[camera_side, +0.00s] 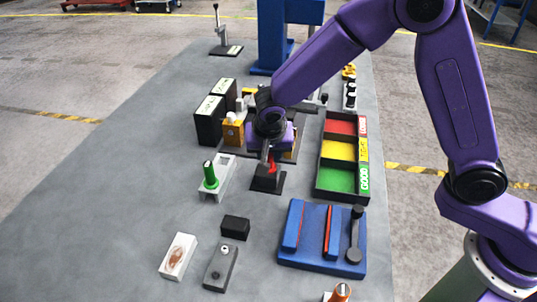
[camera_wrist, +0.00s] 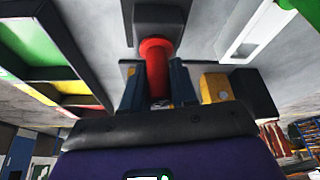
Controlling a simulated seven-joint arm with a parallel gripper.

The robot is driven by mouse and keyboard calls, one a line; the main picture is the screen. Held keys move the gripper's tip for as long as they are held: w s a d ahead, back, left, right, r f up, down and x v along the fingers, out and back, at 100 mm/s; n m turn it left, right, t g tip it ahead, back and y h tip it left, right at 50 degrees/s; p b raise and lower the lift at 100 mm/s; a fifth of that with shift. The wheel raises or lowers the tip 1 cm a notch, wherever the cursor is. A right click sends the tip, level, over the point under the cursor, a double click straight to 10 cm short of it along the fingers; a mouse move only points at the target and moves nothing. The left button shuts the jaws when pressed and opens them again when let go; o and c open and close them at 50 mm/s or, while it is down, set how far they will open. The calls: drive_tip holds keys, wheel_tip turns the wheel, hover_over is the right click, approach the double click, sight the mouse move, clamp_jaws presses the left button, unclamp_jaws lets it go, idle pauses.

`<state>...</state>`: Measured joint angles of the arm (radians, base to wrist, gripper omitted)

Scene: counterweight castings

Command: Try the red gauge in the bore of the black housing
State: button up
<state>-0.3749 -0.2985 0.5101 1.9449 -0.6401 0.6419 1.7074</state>
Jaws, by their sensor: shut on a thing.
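My gripper (camera_side: 268,152) is shut on the red gauge (camera_wrist: 157,66), which sits between the two fingers in the wrist view (camera_wrist: 156,84). Only a small part of the red gauge (camera_side: 271,166) shows below the fingers in the side view. The black housing (camera_side: 267,181) stands on a dark base plate directly under my gripper. In the wrist view the black housing (camera_wrist: 160,14) lies just beyond the gauge's far end. The bore is hidden, and I cannot tell whether the gauge's tip is inside it or only above it.
A tray (camera_side: 318,188) with red, yellow and green compartments stands close on the right. A grey holder with a green-handled gauge (camera_side: 210,175) is on the left. Black boxes (camera_side: 209,120) and an orange block (camera_side: 233,132) stand behind left. A blue rack (camera_side: 315,250) lies in front right.

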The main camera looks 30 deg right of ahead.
drive_tip(key=shift+r, duration=0.65)
drive_tip(key=shift+w+r, duration=0.1)
drive_tip(key=shift+r, duration=0.8)
drive_tip(key=shift+r, duration=2.45)
